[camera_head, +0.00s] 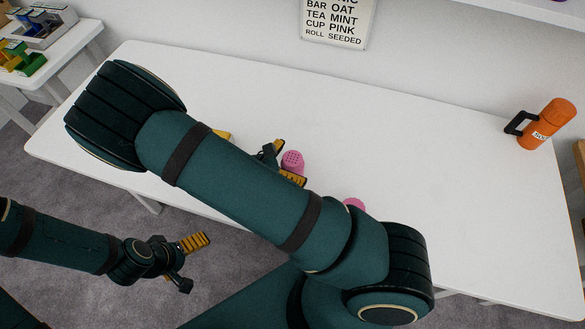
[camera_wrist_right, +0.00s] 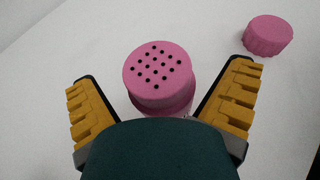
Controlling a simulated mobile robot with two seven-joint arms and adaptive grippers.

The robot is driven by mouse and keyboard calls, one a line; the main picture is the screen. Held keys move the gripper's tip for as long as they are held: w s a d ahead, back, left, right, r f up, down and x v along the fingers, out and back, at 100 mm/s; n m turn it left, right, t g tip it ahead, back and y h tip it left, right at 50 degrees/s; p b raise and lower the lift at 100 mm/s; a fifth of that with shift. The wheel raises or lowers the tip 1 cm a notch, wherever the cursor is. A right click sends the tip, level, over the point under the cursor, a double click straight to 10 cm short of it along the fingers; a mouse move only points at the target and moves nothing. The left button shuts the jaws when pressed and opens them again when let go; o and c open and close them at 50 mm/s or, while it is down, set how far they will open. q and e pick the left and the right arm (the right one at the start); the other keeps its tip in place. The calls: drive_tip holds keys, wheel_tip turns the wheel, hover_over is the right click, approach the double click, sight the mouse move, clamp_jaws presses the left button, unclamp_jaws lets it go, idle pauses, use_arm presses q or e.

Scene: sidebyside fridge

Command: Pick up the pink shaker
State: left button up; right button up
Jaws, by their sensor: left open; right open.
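The pink shaker (camera_head: 292,160) stands upright on the white table, its top dotted with dark holes. My right arm hides part of it in the head view. In the right wrist view the shaker (camera_wrist_right: 158,72) lies between the two yellow fingers of my right gripper (camera_wrist_right: 162,108), which is open around it, with gaps on both sides. In the head view my right gripper (camera_head: 280,163) shows partly beside the shaker. My left gripper (camera_head: 186,262) is open and empty, low at the left, off the table's front edge.
A second pink object (camera_head: 354,204) is on the table to the right, partly hidden by my arm; it also shows in the right wrist view (camera_wrist_right: 268,36). The table (camera_head: 430,150) between is clear.

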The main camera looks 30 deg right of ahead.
drive_tip(key=shift+x, duration=1)
drive_tip(key=c, duration=1.4)
